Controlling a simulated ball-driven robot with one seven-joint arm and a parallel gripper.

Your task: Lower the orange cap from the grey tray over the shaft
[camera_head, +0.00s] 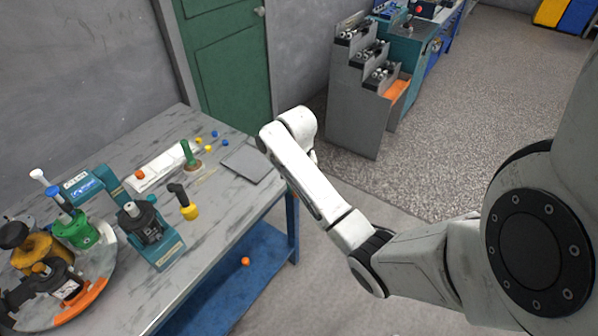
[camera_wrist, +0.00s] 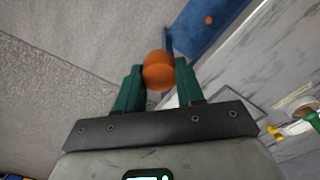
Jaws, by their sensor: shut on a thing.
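The orange cap (camera_wrist: 158,72) is held between the two green fingers of my gripper (camera_wrist: 160,78) in the wrist view. It looks round, and its lower side is hidden. The cap and fingers are hidden behind my arm in the head view. The flat grey tray (camera_head: 252,164) lies bare in its visible part at the table's right end. A dark motor unit with a light upright shaft-like tip (camera_head: 130,208) stands in a teal fixture (camera_head: 165,251) on the table; I cannot tell for sure that this is the task's shaft. My gripper is beyond the table edge, apart from it.
A second small orange piece (camera_head: 245,261) lies on the blue lower shelf (camera_head: 222,284). The worktable (camera_head: 215,222) also holds a yellow-based dark tool (camera_head: 187,205), a green-handled tool (camera_head: 190,158), a white block (camera_head: 158,168) and a round turntable of parts at left. Grey stepped racks (camera_head: 358,110) stand behind.

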